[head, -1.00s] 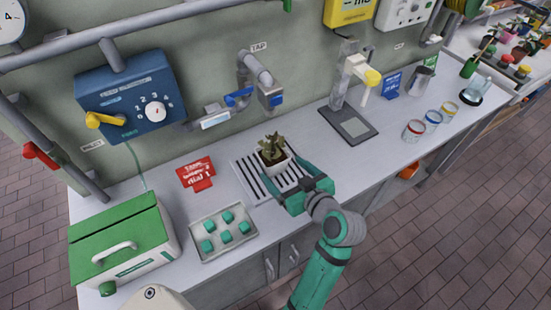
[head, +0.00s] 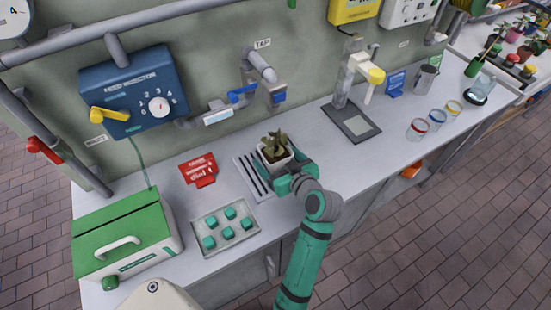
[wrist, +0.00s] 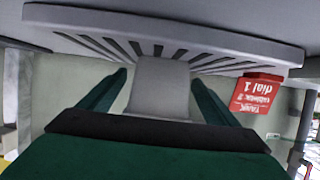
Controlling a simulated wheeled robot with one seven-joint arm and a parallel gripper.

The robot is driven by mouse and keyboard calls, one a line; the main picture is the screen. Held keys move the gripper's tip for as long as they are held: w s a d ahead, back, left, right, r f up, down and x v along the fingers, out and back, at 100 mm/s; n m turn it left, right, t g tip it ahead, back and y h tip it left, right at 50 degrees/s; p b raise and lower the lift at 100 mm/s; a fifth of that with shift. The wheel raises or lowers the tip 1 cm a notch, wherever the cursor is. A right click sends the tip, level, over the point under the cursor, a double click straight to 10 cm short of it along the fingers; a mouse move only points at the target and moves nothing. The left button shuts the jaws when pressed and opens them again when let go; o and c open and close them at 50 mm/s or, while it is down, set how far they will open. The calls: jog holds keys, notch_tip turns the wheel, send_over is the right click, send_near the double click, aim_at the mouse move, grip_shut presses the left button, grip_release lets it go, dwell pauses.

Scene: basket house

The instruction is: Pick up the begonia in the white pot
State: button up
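The begonia, a dark green leafy plant (head: 273,144) in a square white pot (head: 275,165), is at the slotted rack (head: 247,177) on the counter. My gripper (head: 283,176) reaches in from the front right with its fingers around the pot. In the wrist view, which is upside down, the pot (wrist: 160,86) is between my two green fingers, with a narrow gap showing at each side. My gripper looks open. The leaves are hidden in the wrist view. The pot's contact with the rack is not clear.
A tray (head: 207,257) of teal cubes and a red sign (head: 198,171) are to the left. The tap (head: 265,72) hangs above and behind the plant. A grey stand (head: 352,122) is to the right; several jars stand farther right.

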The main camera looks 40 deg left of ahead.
jog(key=c, duration=1.2)
jog(key=shift+r, duration=0.1)
